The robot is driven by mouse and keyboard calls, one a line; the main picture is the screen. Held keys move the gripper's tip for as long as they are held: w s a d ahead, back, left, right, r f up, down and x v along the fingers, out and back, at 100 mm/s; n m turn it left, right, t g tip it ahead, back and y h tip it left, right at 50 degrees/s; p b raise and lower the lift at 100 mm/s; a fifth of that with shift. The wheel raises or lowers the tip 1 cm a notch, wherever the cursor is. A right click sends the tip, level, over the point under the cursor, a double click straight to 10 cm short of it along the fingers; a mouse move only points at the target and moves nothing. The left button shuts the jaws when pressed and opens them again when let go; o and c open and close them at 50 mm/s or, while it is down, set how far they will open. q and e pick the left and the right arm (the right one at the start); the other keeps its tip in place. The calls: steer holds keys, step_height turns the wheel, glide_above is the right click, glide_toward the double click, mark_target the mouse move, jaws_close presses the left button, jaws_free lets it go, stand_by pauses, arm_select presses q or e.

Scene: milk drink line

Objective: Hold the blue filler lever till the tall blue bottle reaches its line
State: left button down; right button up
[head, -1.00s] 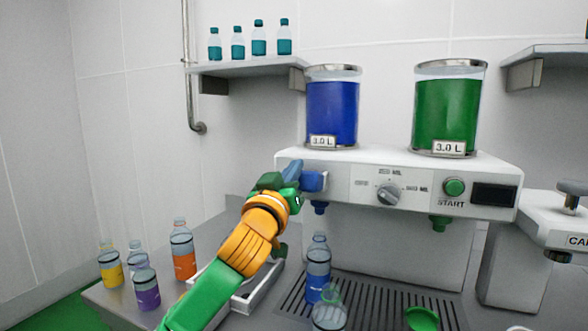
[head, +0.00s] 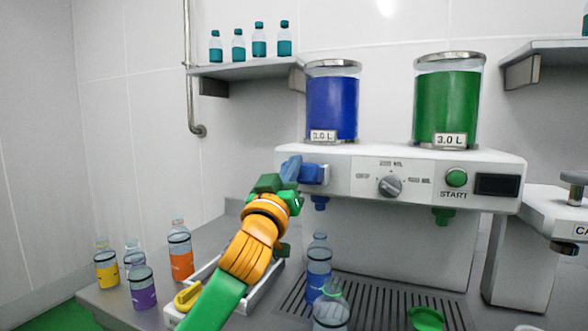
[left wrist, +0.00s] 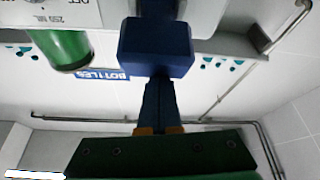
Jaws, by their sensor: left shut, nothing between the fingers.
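The blue filler lever (head: 314,173) sticks out from the left front of the white machine, above the blue nozzle (head: 320,203). My left gripper (head: 291,168) is at the lever's left end, shut and empty. In the left wrist view its closed blue fingers (left wrist: 160,100) reach up to the block-shaped lever (left wrist: 157,47) and appear to meet it; contact is not certain. The tall blue bottle (head: 319,268) stands upright under the nozzle, with blue liquid in its lower part. Its exact level against the line is hard to read. My right gripper is not in view.
A clear bottle (head: 331,314) stands in front of the blue one, overlapping its base. A green cup-like piece (head: 426,318) is at its right. Orange (head: 181,252), yellow (head: 106,267) and purple (head: 142,288) bottles stand left, beside a white tray (head: 262,292).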

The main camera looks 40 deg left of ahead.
arm_select(q)
steer(key=f+t+b, duration=0.1)
steer(key=b, duration=0.2)
steer(key=f+t+y+b, duration=0.1)
steer(key=f+b, duration=0.1)
steer(key=b, duration=0.1)
steer(key=f+t+b, duration=0.1)
steer(key=b, duration=0.3)
steer(key=shift+s+f+n+t+y, duration=0.25)
steer(key=shift+s+n+t+y, duration=0.05)
steer(key=shift+s, duration=0.1)
stand_by(6.6)
